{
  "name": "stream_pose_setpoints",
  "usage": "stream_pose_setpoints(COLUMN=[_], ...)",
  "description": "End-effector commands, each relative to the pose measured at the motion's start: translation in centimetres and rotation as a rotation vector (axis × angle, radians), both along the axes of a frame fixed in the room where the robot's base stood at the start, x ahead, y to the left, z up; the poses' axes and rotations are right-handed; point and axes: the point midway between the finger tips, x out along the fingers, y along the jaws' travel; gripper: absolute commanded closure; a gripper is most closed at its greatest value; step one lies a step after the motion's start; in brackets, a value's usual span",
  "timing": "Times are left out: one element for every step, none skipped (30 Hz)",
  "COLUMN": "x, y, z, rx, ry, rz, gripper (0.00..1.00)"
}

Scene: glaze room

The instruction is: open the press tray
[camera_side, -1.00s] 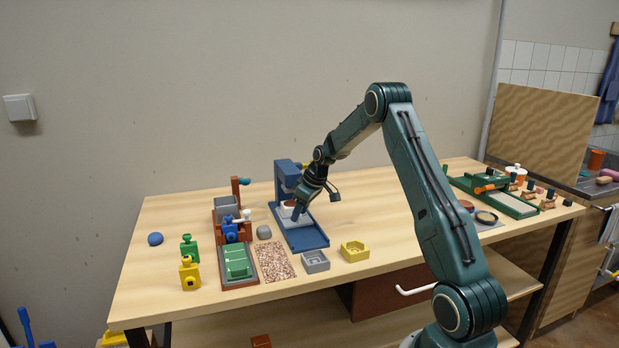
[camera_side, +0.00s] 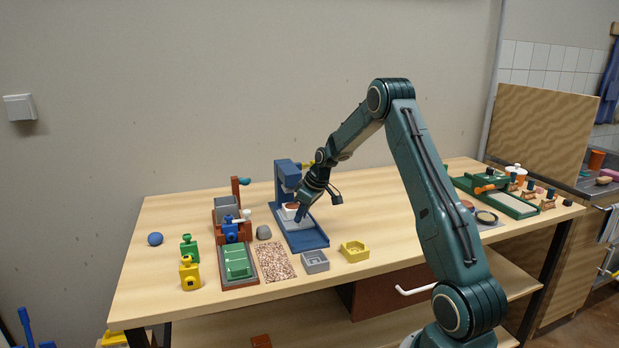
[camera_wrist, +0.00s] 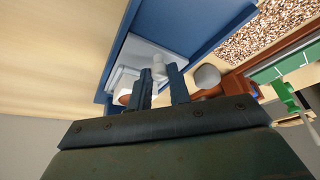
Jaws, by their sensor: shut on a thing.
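The blue press (camera_side: 287,172) stands mid-table, its flat base (camera_side: 312,242) reaching toward the front edge. The pale grey press tray (camera_side: 299,223) lies on this base, partly hidden by my gripper; it also shows in the wrist view (camera_wrist: 168,52). A small pale knob (camera_wrist: 159,68) rises at the tray's near end, between my fingers. My gripper (camera_side: 301,212) points down at the tray and is shut on the knob; its two dark fingers (camera_wrist: 163,85) flank it in the wrist view. A reddish-brown round piece (camera_wrist: 122,97) sits on the tray, partly hidden.
Left of the press are a grey stone-like lump (camera_side: 264,232), a speckled mat (camera_side: 276,262) and a brown-framed device with a green block (camera_side: 237,262). A grey mould (camera_side: 315,262) and yellow mould (camera_side: 354,252) stand in front.

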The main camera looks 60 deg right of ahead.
Motion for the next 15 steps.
stream_pose_setpoints(x=[-0.4, -0.6, -0.9, -1.2, -1.4, -1.7, -1.9, -2.2, -2.5, -2.7, -3.0, -3.3, -3.6, -3.8, -4.1], y=[0.4, 0.6, 0.9, 1.2, 1.4, 1.7, 1.9, 2.2, 2.5, 2.8, 3.0, 3.4, 3.6, 3.9, 4.2], z=[0.1, 0.1, 0.1, 0.1, 0.1, 0.1, 0.1, 0.1, 0.1, 0.1, 0.1, 0.1, 0.1, 0.1, 0.1], rx=[0.000, 0.000, 0.000, 0.000, 0.000, -0.001, -0.001, 0.001, 0.000, 0.001, -0.001, 0.001, 0.000, 0.000, 0.000], ry=[0.000, 0.000, 0.000, 0.001, 0.000, 0.000, 0.000, 0.001, 0.000, -0.001, -0.001, 0.000, 0.000, -0.001, -0.001], rz=[0.000, 0.000, 0.000, -0.001, -0.001, -0.001, -0.001, -0.002, -0.001, -0.002, -0.001, -0.001, -0.001, 0.000, 0.000], gripper=[1.00, 1.00, 1.00, 1.00, 1.00, 1.00, 1.00, 1.00, 1.00, 1.00, 1.00, 1.00, 1.00, 1.00, 1.00])
